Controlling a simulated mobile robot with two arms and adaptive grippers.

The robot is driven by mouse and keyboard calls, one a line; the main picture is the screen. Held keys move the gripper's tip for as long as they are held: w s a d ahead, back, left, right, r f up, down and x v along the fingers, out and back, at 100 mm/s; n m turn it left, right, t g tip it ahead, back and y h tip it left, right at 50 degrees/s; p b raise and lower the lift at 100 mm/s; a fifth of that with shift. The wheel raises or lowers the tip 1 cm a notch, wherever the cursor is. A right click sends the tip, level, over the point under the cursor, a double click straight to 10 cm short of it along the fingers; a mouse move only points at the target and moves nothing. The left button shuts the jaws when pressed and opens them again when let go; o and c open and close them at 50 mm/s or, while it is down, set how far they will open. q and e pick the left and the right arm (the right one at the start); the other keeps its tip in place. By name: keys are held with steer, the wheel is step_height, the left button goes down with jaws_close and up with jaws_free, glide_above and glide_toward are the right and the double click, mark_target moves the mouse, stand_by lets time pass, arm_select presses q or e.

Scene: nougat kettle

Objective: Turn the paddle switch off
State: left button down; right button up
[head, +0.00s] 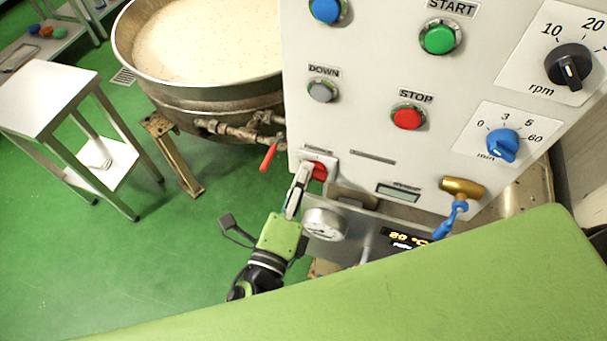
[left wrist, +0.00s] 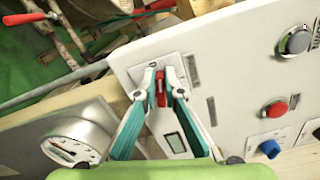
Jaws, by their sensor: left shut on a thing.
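The paddle switch (head: 320,172) is red and sits on a light plate at the lower left of the grey control panel (head: 375,45). In the left wrist view the switch (left wrist: 161,90) stands between the two fingertips. My left gripper (head: 302,176) reaches up to it from below and is shut on it. In the left wrist view its fingers (left wrist: 161,76) close in from both sides on the red paddle and hide part of it. My right gripper is in neither view.
A pressure gauge (head: 324,224) sits just below the switch, close to my left gripper. The red stop button (head: 408,117) and a brass handle (head: 462,188) are on the panel to the right. A kettle (head: 205,84) with a red-handled valve (head: 269,157) stands at the left.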

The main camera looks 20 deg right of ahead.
arm_select(q)
steer(key=shift+f+n, duration=0.25)
steer(key=shift+n, duration=1.25)
steer(key=c, duration=2.1)
jaws_free()
steer(key=shift+c, duration=0.2)
steer(key=v, duration=1.2)
steer(key=shift+a, duration=0.1)
